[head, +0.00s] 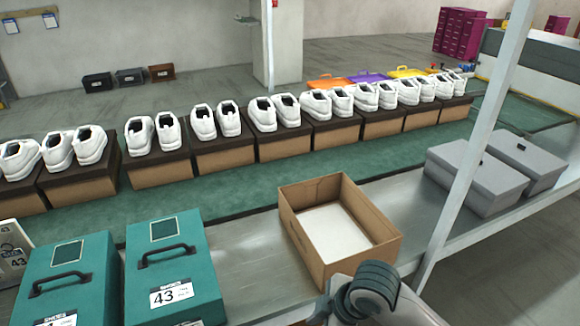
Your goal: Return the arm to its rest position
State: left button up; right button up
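One of my arms shows at the bottom edge, right of centre, as a pale link with a dark ribbed joint. It lies just in front of the open cardboard box (392,252) and appears to overlap its near right corner in the picture. I see no fingertips on it. Neither of my grippers is in view, so I cannot tell whether they are open or hold anything. The box stands on the near grey metal counter (262,262), with a white lining or sheet inside and no shoes visible.
Teal lidded boxes (187,235) stand at the near left. Two grey lidded boxes (467,180) stand at the right by a slanted pale post (485,125). Behind, white shoe pairs (277,111) sit on brown boxes along a green belt (235,190). Counter left of the open box is clear.

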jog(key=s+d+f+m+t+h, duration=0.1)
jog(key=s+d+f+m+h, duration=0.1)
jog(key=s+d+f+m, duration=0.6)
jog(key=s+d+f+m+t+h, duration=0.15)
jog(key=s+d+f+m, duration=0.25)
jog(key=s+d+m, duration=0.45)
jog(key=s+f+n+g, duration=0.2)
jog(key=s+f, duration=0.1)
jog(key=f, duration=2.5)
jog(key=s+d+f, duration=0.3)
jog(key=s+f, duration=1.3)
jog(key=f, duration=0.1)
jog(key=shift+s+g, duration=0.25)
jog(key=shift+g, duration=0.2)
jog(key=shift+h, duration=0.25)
